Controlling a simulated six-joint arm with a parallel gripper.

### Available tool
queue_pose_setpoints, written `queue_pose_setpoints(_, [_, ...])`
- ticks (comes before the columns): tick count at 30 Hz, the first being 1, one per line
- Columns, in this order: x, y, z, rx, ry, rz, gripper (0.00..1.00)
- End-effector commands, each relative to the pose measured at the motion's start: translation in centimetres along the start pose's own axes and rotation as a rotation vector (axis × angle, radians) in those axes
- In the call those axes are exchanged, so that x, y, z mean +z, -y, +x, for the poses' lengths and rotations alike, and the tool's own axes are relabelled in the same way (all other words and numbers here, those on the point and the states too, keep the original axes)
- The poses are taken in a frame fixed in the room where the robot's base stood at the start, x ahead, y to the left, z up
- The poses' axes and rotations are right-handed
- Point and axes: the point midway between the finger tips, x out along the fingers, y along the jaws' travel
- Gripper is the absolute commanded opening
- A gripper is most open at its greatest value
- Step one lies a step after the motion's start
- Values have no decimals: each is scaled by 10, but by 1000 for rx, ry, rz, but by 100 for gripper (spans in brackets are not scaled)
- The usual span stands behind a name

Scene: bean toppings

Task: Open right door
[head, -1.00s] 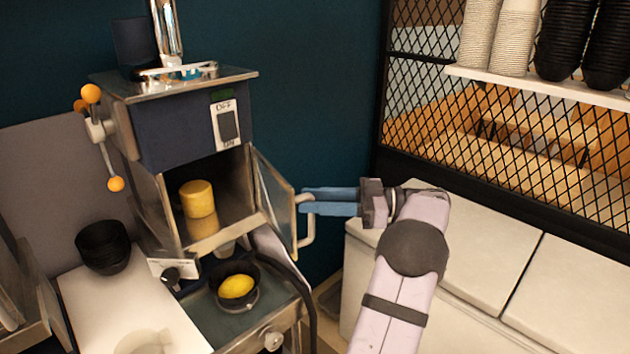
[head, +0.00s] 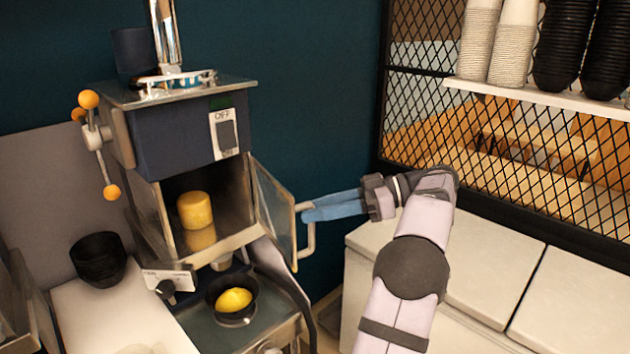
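The right door (head: 276,215) of the machine (head: 180,140) is a metal-framed panel, hinged at the right side of the machine's opening. It stands swung outward, and the chamber behind it is in open view. A pale bar handle (head: 308,241) is on the door's outer face. My gripper (head: 304,212) comes from the right with its blue fingers close together, the tips at the upper end of the handle. Whether the fingers close on the handle or only touch it cannot be made out.
A yellow cylinder (head: 195,211) stands inside the chamber. A black bowl with a yellow item (head: 234,299) sits below the chamber. Black bowls (head: 98,259) are at the left. White counter lids (head: 487,262) and a mesh partition (head: 500,140) lie to the right.

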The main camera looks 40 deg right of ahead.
Motion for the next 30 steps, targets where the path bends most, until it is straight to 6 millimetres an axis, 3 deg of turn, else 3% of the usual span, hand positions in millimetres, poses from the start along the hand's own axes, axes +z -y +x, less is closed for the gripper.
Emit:
queue_pose_setpoints(1, [-8, 2, -1, 0, -8, -9, 31])
queue_pose_setpoints(8, [-2, 0, 0, 1, -8, -5, 31])
queue_pose_setpoints(12, [1, -1, -1, 6, -8, -2, 2])
queue_pose_setpoints(17, [17, -2, -14, 42, -10, 5, 0])
queue_pose_setpoints(20, [23, 4, -35, 105, 7, -21, 0])
queue_pose_setpoints(25, [17, 43, -80, 286, 73, -111, 0])
queue_pose_setpoints(30, [21, 94, -90, 430, 74, -116, 0])
